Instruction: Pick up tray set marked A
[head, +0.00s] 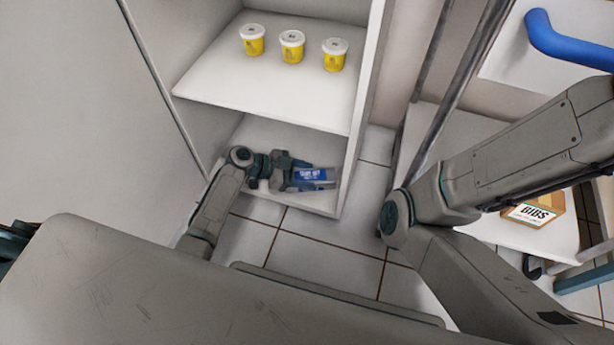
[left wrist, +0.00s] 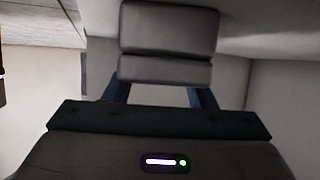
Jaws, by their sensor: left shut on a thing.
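A grey tray set pack with a blue label (head: 314,174) is at the lower shelf of the white cabinet. The label's print looks like "TRAY SET", but its letter is too small to read. My left gripper (head: 291,173) reaches into the lower compartment and is shut on the left end of the pack. In the left wrist view, the grey pack (left wrist: 168,30) sits at the two dark fingers. I cannot tell whether the pack touches the shelf. My right arm crosses the right side, and its gripper is out of view.
Several yellow tubs with white lids (head: 292,46) stand on the upper shelf (head: 215,80), above my left gripper. The cabinet's right side wall (head: 362,110) is close to the pack. A box marked BIBS (head: 537,210) sits on a white surface at right. Tiled floor (head: 330,235) is clear in front.

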